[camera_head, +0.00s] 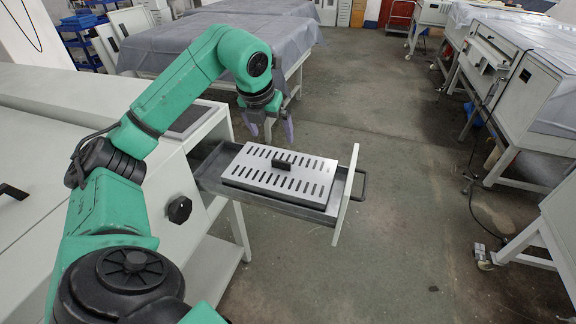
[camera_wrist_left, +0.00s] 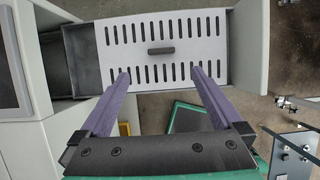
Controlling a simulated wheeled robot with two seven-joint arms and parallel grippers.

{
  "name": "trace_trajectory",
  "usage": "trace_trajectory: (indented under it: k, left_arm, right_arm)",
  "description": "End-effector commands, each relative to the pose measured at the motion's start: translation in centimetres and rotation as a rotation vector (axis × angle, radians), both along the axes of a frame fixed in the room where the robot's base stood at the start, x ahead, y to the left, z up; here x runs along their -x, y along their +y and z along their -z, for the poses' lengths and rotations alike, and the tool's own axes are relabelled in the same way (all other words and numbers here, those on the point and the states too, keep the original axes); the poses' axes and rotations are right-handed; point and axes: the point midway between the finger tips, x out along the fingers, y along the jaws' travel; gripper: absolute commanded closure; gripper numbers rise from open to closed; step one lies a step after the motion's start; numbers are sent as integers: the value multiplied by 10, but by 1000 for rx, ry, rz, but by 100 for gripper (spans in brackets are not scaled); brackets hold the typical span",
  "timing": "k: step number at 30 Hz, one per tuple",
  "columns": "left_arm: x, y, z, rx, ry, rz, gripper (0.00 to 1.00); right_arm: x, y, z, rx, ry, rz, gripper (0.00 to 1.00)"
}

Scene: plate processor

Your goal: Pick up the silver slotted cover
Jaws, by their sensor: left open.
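The silver slotted cover (camera_head: 266,173) lies in the pulled-out drawer (camera_head: 268,203), with a black handle (camera_head: 281,163) standing at its middle. It also shows in the left wrist view (camera_wrist_left: 195,28), with its handle (camera_wrist_left: 161,50) near the centre top. My left gripper (camera_head: 268,136) is open and empty, behind and above the cover in the head view. In the left wrist view its two purple fingers (camera_wrist_left: 160,75) point toward the cover, spread on either side of the handle and short of it. My right gripper is in neither view.
The drawer's white front panel (camera_head: 346,196) with a black pull handle (camera_head: 362,186) stands at its right end. A white cabinet (camera_head: 198,160) with a black knob (camera_head: 179,209) is on the left. Covered tables (camera_head: 215,42) stand behind. Open floor (camera_head: 410,190) lies to the right.

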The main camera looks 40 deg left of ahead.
Motion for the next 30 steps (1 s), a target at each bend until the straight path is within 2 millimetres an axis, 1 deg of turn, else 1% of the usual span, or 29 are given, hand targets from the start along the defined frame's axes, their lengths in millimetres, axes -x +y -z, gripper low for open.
trace_trajectory:
  k: [2, 4, 7, 9, 13, 17, 18, 21, 24, 28, 29, 30]
  left_arm:
    - [-2, 4, 13, -8, 13, -8, 0]
    - [-8, 5, 29, -5, 16, -4, 0]
    - [-19, 8, 52, -3, 14, -2, 0]
    - [-24, 10, 67, -3, 12, -2, 0]
    - [-31, 11, 83, -2, 9, 0, 0]
    - [-39, 12, 100, 1, 12, 1, 0]
    - [-42, 13, 107, 1, 12, 1, 0]
    - [-48, 15, 125, -1, 9, 1, 0]
    - [-50, 16, 132, -2, 7, 2, 0]
    - [-50, 16, 133, -2, 6, 3, 0]
    - [-50, 16, 132, -2, 6, 3, 8]
    - [-50, 16, 132, -2, 6, 2, 23]
  right_arm:
    - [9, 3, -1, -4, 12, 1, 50]
    - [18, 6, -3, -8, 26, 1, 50]
    - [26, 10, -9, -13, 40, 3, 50]
    - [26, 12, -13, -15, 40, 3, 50]
    - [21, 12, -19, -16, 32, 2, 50]
    - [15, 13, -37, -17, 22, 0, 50]
    - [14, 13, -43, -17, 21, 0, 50]
    - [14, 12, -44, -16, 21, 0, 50]
    - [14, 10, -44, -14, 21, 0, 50]
    - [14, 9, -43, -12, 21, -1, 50]
    - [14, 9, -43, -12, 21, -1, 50]
    - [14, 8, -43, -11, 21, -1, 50]
